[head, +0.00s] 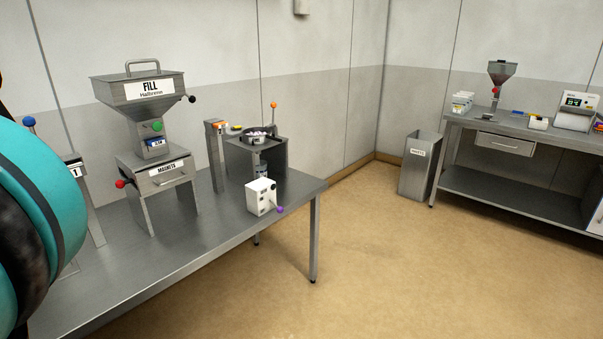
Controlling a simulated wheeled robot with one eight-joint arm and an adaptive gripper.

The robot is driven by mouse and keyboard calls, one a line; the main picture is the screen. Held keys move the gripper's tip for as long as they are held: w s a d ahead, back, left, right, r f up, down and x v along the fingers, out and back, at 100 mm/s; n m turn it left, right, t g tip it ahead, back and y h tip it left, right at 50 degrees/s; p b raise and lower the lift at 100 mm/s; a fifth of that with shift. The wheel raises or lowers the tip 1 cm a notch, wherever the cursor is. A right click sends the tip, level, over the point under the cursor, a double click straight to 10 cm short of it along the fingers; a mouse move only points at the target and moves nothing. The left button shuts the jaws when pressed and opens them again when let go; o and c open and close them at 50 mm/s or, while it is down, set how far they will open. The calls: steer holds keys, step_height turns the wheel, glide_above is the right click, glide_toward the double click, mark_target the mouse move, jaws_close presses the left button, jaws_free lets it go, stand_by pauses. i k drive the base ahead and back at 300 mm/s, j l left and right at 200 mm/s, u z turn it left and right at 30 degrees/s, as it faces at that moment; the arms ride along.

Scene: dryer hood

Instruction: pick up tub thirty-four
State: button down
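No tub with a readable number thirty-four shows in the head view. Several small white tubs (461,102) stand together at the left end of the right-hand bench, with markings too small to read. A single small white container (538,123) with an orange-brown top stands further right on that bench; I cannot tell whether it is a tub. My gripper is not in view. A large teal and black rounded part at the left edge looks like my own arm and hides part of the near bench.
The near steel bench (190,262) carries a FILL hopper (135,92), a MAGNETS drawer unit (160,174), a dark-grey stand (268,158) and a white box (260,197). A waste bin (417,168) stands beside the right bench (460,119). The floor (390,260) between the benches is clear.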

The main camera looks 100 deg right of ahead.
mark_target(261, 166)
steer(key=z, duration=3.1)
steer(key=i+l+u, duration=0.1)
steer(key=i+l, duration=0.25)
steer(key=i+l+u, duration=0.1)
steer(key=i+l, duration=0.2)
steer(key=l, duration=0.3)
steer(key=i+l+u, duration=0.1)
steer(key=i, duration=0.45)
steer(key=i+j, duration=0.1)
